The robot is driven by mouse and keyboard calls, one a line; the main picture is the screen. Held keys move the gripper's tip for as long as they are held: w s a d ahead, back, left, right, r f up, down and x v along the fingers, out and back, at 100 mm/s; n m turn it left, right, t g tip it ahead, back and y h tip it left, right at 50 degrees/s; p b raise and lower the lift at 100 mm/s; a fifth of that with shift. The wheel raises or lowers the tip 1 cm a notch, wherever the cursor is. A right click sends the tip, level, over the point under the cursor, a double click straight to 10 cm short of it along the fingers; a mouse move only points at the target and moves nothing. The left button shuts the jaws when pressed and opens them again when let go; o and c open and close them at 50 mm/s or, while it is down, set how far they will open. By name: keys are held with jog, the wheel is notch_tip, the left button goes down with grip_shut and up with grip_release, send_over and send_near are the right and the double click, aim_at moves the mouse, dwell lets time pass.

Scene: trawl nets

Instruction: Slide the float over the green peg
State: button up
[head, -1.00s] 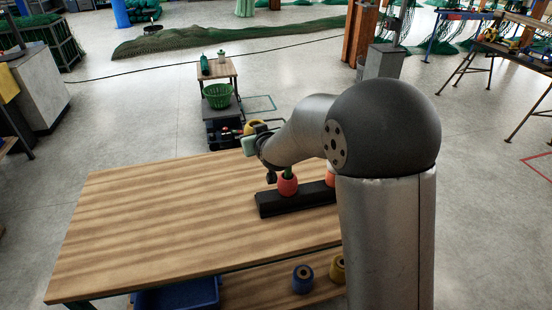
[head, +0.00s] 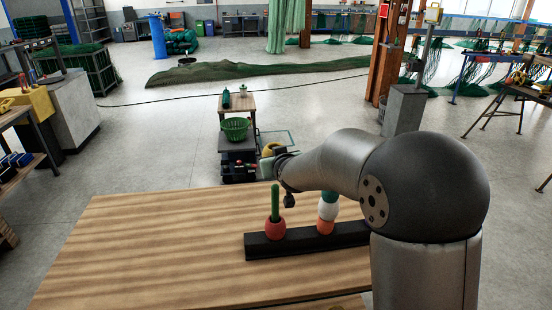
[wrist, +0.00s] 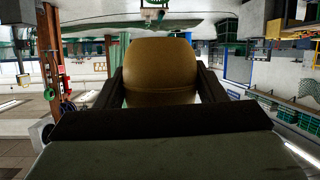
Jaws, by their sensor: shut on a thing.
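A mustard-yellow float (wrist: 160,72) fills the space between the two dark fingers of my gripper (wrist: 160,85) in the wrist view. In the head view the yellow float (head: 271,149) shows partly behind my wrist, above and beyond the table's far edge in the picture. The green peg (head: 275,203) stands upright on a black base (head: 300,242), with a red float (head: 275,229) around its foot and its upper part bare. The held float appears above this peg in the picture, apart from it; the depth between them is unclear.
Another stack on the black base holds an orange-red float (head: 324,227), a white float (head: 327,211) and something green above, partly behind my arm. The wooden table (head: 150,240) is clear at left. A cart with a green basket (head: 235,128) stands beyond.

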jog(key=b, duration=0.1)
send_over(276, 189)
jog(key=shift+w+f, duration=0.2)
jog(key=shift+f, duration=0.85)
jog(key=shift+w+f, duration=0.15)
jog(key=shift+f, duration=0.9)
notch_tip(276, 189, down, 6)
jog(key=b, duration=0.7)
jog(key=o, duration=1.1)
jog(key=b+v, duration=0.3)
jog(key=v, duration=1.4)
jog(key=shift+s+r, duration=0.1)
jog(key=shift+s, duration=0.05)
